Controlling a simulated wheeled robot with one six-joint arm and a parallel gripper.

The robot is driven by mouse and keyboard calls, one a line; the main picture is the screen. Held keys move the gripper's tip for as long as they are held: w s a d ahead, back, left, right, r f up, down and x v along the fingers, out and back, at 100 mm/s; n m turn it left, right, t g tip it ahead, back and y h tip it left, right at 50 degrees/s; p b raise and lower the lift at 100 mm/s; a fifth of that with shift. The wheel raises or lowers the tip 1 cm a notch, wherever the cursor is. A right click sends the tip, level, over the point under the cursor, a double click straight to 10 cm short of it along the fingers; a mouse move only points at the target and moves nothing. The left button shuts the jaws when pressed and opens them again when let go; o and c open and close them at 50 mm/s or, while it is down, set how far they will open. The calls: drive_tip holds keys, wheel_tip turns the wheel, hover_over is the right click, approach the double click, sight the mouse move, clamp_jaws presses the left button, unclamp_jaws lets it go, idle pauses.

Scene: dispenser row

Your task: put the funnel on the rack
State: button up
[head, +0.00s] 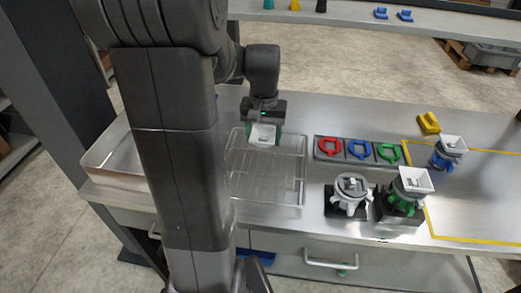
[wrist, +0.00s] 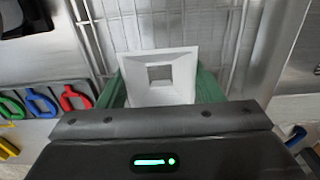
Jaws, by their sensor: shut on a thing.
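The white funnel (head: 263,137), with a square rim and a square hole, is held between the green fingers of my gripper (head: 263,129). In the wrist view the funnel (wrist: 180,94) faces the camera, with a green finger on each side of it. The wire rack (head: 268,204) lies on the steel counter. My gripper and the funnel are over the rack's far part. Rack wires show behind the funnel in the wrist view (wrist: 240,40). I cannot tell whether the funnel touches the wires. My arm hides part of the rack's left side.
Right of the rack is a dark holder with red (head: 330,147), blue (head: 360,149) and green (head: 389,152) clips. Dispensers (head: 349,195), (head: 405,194), (head: 448,153) stand farther right, near a yellow block (head: 429,123). A steel tray (head: 112,160) is at left.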

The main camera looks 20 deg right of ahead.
sight(263, 161)
wheel_tip(263, 161, down, 7)
drive_tip(key=shift+r, duration=0.15)
idle(0.4)
drive_tip(key=o, duration=1)
drive_tip(key=shift+o, duration=0.2)
wheel_tip(263, 161, up, 12)
